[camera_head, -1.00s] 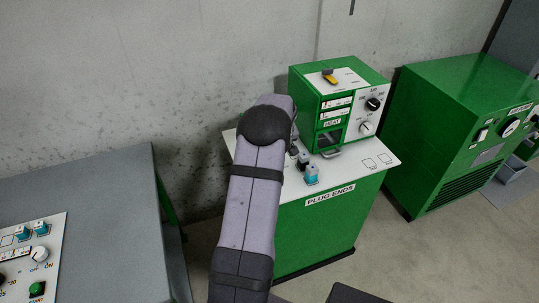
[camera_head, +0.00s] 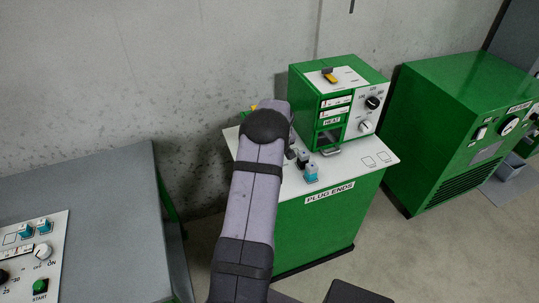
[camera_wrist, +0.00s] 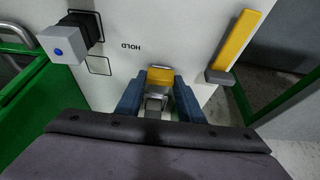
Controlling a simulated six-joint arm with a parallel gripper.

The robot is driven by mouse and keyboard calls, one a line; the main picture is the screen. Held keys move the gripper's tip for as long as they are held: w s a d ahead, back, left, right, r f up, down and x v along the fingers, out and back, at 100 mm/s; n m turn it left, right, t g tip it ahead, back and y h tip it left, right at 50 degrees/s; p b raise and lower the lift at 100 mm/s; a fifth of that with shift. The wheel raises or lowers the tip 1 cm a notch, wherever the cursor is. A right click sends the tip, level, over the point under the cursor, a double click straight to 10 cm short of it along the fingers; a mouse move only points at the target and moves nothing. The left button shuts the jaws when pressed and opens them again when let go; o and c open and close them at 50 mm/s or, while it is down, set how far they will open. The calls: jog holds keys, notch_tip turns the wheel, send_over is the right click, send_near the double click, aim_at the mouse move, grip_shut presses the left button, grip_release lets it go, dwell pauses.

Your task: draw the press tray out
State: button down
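The green press (camera_head: 338,100) marked HEAT stands on the PLUG ENDS cabinet. At the foot of its front opening, a small grey metal tray (camera_head: 331,150) sticks out slightly. My gripper is hidden behind my wrist in the head view, over the cabinet's left part and left of the tray. In the wrist view my gripper (camera_wrist: 160,80) shows two blue-grey fingers apart. Between or beyond them lies a yellow block (camera_wrist: 160,74) with a metal piece (camera_wrist: 155,102). Gaps show beside the metal piece; I cannot tell whether the fingers touch the yellow block.
A white panel (camera_wrist: 130,20) lettered HOLD carries a grey block with a blue dot (camera_wrist: 58,46) and a yellow bar (camera_wrist: 240,40). A green machine (camera_head: 460,125) is at right, a grey bench (camera_head: 90,200) at left.

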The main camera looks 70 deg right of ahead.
jog(key=s+a+b, duration=0.8)
jog(key=s+a, duration=0.2)
jog(key=shift+s+b, duration=0.2)
jog(key=shift+b, duration=0.1)
jog(key=shift+a, duration=0.1)
jog(key=c, duration=1.2)
grip_release()
jog(key=shift+r, duration=0.1)
jog(key=v, duration=0.7)
jog(key=shift+b, duration=0.4)
jog(key=shift+r, duration=0.1)
